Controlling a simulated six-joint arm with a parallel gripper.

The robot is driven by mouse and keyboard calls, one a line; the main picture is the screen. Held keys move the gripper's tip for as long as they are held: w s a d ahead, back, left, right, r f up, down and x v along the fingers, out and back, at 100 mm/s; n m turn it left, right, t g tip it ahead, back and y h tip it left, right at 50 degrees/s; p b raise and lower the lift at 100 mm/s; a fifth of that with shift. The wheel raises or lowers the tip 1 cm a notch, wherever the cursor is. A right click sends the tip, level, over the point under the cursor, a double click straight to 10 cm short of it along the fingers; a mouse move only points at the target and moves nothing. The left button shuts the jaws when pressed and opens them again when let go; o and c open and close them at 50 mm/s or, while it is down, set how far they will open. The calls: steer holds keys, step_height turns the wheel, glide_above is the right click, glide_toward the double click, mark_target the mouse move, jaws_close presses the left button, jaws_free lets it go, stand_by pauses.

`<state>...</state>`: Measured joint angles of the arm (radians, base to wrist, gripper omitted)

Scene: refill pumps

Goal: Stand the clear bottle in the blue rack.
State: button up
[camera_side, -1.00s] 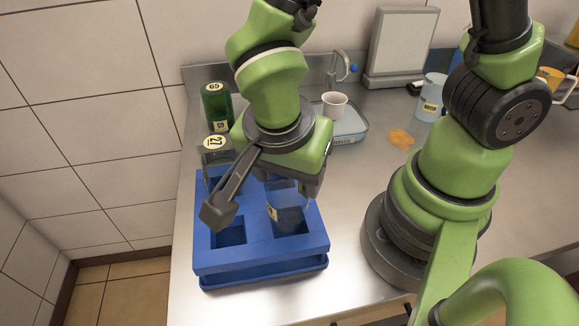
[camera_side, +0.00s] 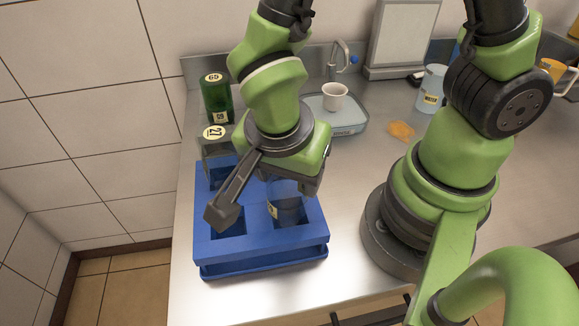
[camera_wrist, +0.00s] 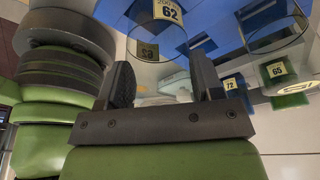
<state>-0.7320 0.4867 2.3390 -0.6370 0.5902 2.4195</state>
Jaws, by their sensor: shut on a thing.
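My gripper (camera_wrist: 163,85) is shut on the bottle's upper part; in the side view my wrist hides much of that grip. In the wrist view the two dark fingers stand apart with clear surfaces between them, and a label reading 62 (camera_wrist: 167,10) shows beyond. Whether the bottle's base touches the rack floor is hidden.
A bottle marked 27 (camera_side: 214,148) stands at the rack's far left, and a green bottle (camera_side: 216,100) stands behind it. A tray (camera_side: 350,125) with a white cup (camera_side: 335,96), an orange spill (camera_side: 401,130) and a clear jug (camera_side: 432,88) lie beyond. The near left opening looks empty.

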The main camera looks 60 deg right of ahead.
steer(key=shift+f, duration=0.45)
steer(key=o, duration=1.2)
steer(key=shift+r, duration=4.5)
